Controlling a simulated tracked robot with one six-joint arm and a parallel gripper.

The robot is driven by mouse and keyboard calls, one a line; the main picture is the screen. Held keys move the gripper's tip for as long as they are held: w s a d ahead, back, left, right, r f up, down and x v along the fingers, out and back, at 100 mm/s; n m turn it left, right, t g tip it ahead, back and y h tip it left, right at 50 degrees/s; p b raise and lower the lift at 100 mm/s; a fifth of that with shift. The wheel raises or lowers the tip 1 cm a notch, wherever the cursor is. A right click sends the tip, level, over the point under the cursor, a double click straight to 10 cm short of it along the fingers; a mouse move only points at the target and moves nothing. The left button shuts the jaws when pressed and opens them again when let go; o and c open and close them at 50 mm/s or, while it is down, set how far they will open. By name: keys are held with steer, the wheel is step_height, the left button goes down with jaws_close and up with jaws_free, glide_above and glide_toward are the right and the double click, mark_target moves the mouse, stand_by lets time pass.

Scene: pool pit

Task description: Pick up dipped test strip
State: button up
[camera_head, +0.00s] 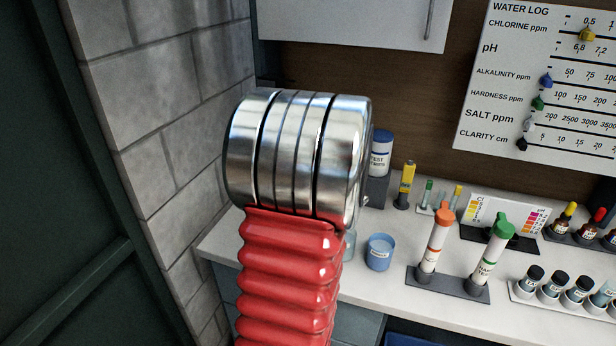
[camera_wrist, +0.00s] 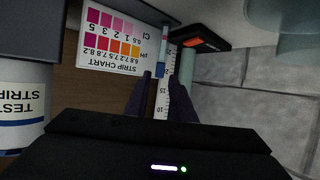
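In the wrist view, my gripper (camera_wrist: 164,92) shows two dark fingers, apart. A narrow white scale (camera_wrist: 162,105) with black numbers shows between them. A thin pale strip with blue parts (camera_wrist: 163,48), which looks like the test strip, lies beyond the fingertips, in line with the gap. I see no contact between the fingers and it. Beside it on the left is the white strip chart (camera_wrist: 118,40) with pink and orange squares. In the head view, my arm hides the gripper and strip.
The test strips bottle (camera_wrist: 22,105) stands left in the wrist view and shows behind my arm in the head view (camera_head: 381,150). A dark block with an orange patch (camera_wrist: 200,43) is right of the strip. A blue cup (camera_head: 380,252) and a two-tube rack (camera_head: 448,285) stand on the counter.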

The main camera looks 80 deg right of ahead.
steer(key=shift+w+d, duration=0.1)
steer(key=shift+x, duration=2.45)
steer(key=shift+r, duration=0.1)
jaws_close()
